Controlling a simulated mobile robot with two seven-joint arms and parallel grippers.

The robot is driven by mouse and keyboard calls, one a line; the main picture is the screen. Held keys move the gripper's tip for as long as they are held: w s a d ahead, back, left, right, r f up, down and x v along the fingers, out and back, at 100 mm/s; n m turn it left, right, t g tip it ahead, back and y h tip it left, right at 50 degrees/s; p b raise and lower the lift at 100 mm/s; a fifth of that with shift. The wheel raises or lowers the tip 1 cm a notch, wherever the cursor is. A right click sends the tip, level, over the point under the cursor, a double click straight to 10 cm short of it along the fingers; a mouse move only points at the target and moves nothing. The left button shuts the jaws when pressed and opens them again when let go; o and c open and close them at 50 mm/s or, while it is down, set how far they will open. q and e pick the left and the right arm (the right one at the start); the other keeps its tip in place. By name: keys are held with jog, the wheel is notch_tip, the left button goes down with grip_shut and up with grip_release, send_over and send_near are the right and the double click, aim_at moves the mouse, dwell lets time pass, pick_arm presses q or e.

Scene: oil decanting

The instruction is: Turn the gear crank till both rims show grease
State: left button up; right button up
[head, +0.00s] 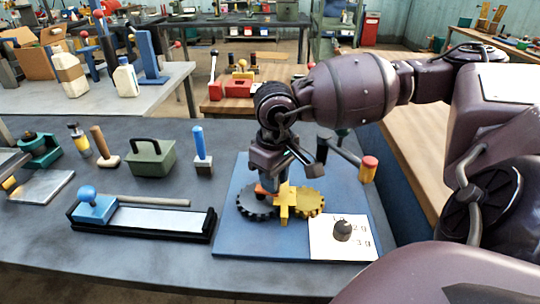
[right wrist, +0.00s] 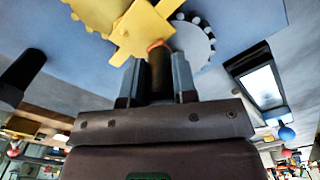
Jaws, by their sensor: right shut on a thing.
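A dark toothed gear (head: 256,206) and a yellow gear (head: 311,202) lie side by side on a blue board (head: 232,240), with a yellow cross-shaped bracket (head: 285,205) between them. My right gripper (head: 268,182) points down over the dark gear. In the right wrist view, its fingers (right wrist: 157,80) are shut on a dark upright handle (right wrist: 159,72) with an orange end (right wrist: 155,45). The gripper hides part of the dark gear. A dark arm with a red-and-yellow grip (head: 369,168) stands to the right. Grease on the rims cannot be made out. My left gripper is not in view.
A white card (head: 322,248) with printed marks and a dark lump (head: 343,231) lies at the board's front right. A black tray (head: 150,222) with a blue-knobbed block, a green box (head: 151,160) and a blue-handled tool (head: 201,150) stand to the left.

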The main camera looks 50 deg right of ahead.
jog(key=shift+d+n, duration=0.15)
jog(key=shift+n, duration=0.35)
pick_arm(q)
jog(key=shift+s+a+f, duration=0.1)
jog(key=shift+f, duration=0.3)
pick_arm(e)
jog(key=shift+w+n, duration=0.15)
jog(key=shift+n, duration=0.25)
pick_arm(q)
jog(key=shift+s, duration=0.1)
pick_arm(e)
jog(key=o, duration=0.9)
notch_tip(320, 180, up, 10)
jog(key=shift+f+p, duration=0.15)
jog(key=shift+p, duration=0.35)
jog(key=shift+r, duration=0.6)
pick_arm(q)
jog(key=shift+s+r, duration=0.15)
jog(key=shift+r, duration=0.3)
